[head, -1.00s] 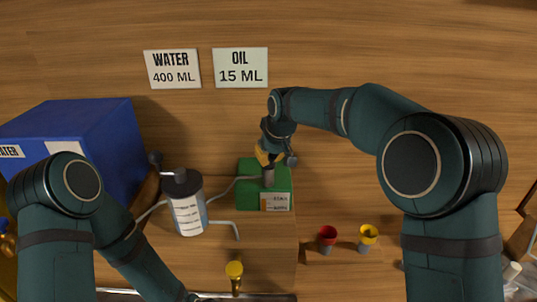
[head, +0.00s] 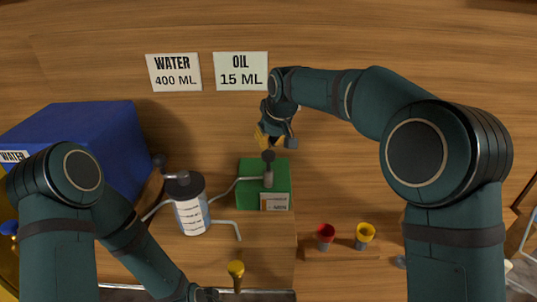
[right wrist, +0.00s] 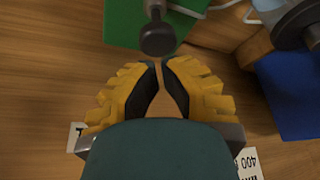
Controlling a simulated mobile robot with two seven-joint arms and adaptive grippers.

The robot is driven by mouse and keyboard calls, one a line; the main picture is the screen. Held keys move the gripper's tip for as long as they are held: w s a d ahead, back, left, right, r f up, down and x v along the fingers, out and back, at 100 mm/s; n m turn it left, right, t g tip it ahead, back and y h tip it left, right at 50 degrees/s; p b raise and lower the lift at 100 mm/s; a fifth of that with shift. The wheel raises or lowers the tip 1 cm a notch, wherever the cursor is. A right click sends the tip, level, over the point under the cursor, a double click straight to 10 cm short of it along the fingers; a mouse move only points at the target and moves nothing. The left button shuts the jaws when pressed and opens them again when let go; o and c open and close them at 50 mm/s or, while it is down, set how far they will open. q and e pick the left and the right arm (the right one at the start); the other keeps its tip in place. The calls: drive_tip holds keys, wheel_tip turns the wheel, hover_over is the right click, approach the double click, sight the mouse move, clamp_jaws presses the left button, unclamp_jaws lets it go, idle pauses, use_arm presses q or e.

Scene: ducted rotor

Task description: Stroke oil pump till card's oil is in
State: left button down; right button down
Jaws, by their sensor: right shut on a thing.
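The oil card (head: 240,71) on the wooden backboard reads 15 ML. The oil pump is a green box (head: 250,188) with a grey stem and a dark knob (head: 268,156) on top. The knob also shows in the right wrist view (right wrist: 157,40). My right gripper (head: 267,143) is just behind and above the knob. In the wrist view its yellow fingers are brought together with their tips right at the knob; the contact is hard to see. A graduated vessel (head: 193,216) stands left of the pump, joined by a thin tube. My left gripper is out of view.
A water card (head: 174,72) reads 400 ML. A blue tank (head: 85,140) stands at the left. A red cup (head: 325,233) and a yellow cup (head: 364,233) sit at the right, and another yellow piece (head: 236,270) in front.

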sight(271, 156)
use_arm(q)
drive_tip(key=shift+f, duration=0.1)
use_arm(e)
drive_tip(key=shift+f, duration=0.1)
idle(0.5)
